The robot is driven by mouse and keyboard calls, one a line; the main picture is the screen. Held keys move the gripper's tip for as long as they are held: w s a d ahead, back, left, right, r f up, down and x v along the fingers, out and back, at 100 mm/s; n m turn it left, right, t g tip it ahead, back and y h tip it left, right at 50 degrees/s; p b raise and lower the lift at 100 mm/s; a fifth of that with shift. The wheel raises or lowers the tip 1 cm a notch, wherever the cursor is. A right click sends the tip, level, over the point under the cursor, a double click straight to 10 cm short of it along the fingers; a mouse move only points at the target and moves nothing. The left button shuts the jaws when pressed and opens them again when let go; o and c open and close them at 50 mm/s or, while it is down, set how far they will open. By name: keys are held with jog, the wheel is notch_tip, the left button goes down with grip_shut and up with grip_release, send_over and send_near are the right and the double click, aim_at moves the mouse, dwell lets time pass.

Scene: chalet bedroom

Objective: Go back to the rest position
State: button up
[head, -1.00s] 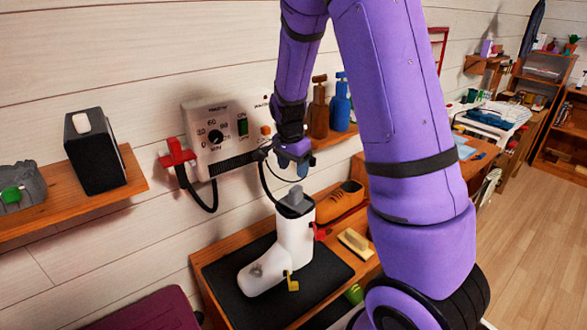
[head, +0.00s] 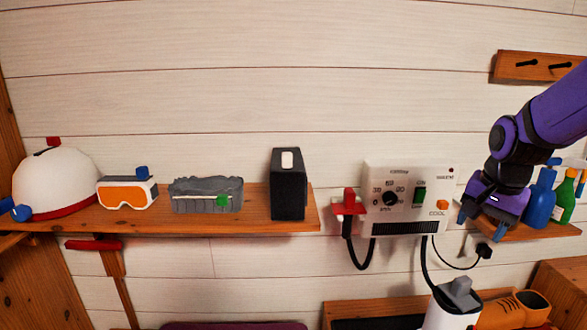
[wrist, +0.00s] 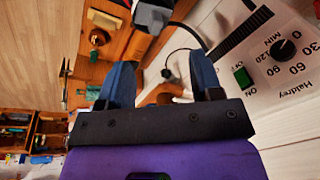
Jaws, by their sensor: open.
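My gripper (head: 484,222) is at the right of the head view, in front of the wall, just right of the control box (head: 405,198). Its blue fingers point down and are apart. In the wrist view my gripper (wrist: 162,75) is open with nothing held between its fingers. My purple arm reaches in from the right edge of the head view. The box has a dial and a green switch, which also show at the right of the wrist view (wrist: 275,65). A white boot (head: 450,312) stands below and left of my gripper, cut off by the frame.
A wall shelf (head: 255,222) at left holds a white helmet (head: 62,183), orange goggles (head: 128,193), a grey object (head: 205,194) and a black block (head: 289,185). Blue (head: 540,198) and green (head: 564,197) bottles stand close right of my gripper. A brown shoe (head: 515,308) is below.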

jog(key=s+a+r+n+t, duration=0.1)
jog(key=s+a+r+n, duration=0.2)
jog(key=s, duration=0.6)
jog(key=s+a+r+n+t, duration=0.1)
jog(key=s+a+r+n, duration=0.2)
jog(key=s+r+n, duration=0.3)
jog(key=s, duration=0.3)
jog(key=shift+s+r+t, duration=0.2)
jog(key=shift+r+t, duration=0.1)
jog(key=shift+t, duration=0.1)
jog(key=shift+c, duration=0.3)
dwell(0.7)
